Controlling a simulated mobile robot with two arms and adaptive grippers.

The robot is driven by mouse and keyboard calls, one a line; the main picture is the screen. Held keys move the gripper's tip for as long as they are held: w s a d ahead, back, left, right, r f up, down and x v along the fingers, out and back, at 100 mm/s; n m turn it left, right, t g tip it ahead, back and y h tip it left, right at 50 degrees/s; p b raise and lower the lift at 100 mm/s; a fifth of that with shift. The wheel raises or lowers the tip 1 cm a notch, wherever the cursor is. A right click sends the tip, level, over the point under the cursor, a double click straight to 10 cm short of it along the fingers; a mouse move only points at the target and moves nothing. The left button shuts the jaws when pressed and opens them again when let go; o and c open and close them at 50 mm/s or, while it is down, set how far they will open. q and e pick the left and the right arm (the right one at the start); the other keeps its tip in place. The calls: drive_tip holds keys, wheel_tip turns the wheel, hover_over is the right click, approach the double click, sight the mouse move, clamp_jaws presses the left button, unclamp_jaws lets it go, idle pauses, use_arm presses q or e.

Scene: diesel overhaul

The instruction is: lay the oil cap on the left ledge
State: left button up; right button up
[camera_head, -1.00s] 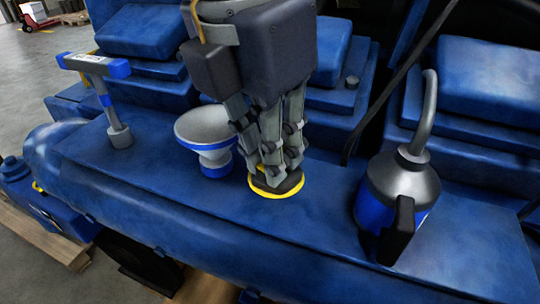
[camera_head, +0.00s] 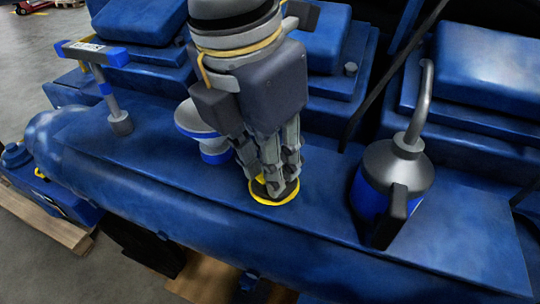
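The oil cap (camera_head: 259,190) is a dark, round piece, mostly hidden by the fingers of my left gripper. It is at a yellow ring (camera_head: 273,203) on the flat blue top of the engine (camera_head: 330,220). My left gripper (camera_head: 275,184) points down from above. Its fingers draw together, shut around the cap, with the tips just above the ring. I cannot tell whether the cap is lifted off its seat. No part of the blue top is clearly marked as the left ledge; the top stretches left of the ring (camera_head: 150,165). My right gripper is not in view.
A grey-and-blue funnel (camera_head: 196,118) stands close left of my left gripper. Farther left is an upright T-shaped tool (camera_head: 105,82). A blue and grey oil can (camera_head: 392,180) with a tall spout stands to the right. Raised blue covers (camera_head: 480,70) line the back.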

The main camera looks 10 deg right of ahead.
sight(258, 190)
use_arm(q)
drive_tip(key=shift+r+p, duration=0.3)
drive_tip(key=shift+p, duration=0.1)
wheel_tip(258, 190, up, 12)
drive_tip(key=s+a+b, duration=0.1)
drive_tip(key=a+b, duration=0.1)
drive_tip(key=b, duration=0.1)
drive_tip(key=shift+s+f, duration=0.2)
drive_tip(key=shift+f, duration=0.05)
